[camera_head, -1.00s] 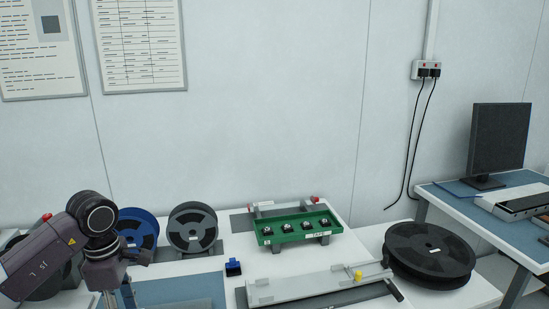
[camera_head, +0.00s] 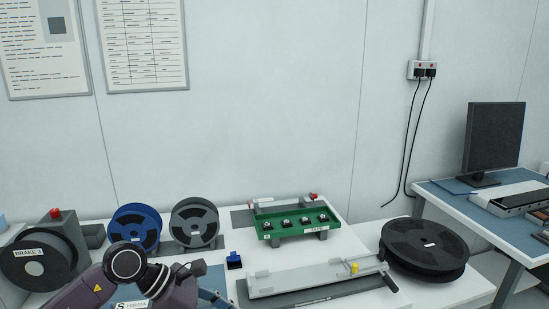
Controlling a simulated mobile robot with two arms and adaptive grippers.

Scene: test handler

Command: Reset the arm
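My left arm (camera_head: 125,263) comes in low at the left, dark purple-grey with a round black joint. The end of my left gripper (camera_head: 213,297) shows only in part at the bottom edge, in front of the table. Its fingers are mostly cut off or hidden, so I cannot tell whether it is open or shut, and no held object shows. My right arm and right gripper are not in view.
The white table (camera_head: 350,238) carries a blue reel (camera_head: 134,226), a grey reel (camera_head: 195,222), a green tray (camera_head: 298,223) with several small parts, a small blue block (camera_head: 234,261), a long grey fixture (camera_head: 315,278) and a large black reel (camera_head: 424,250). A monitor (camera_head: 494,140) stands at right.

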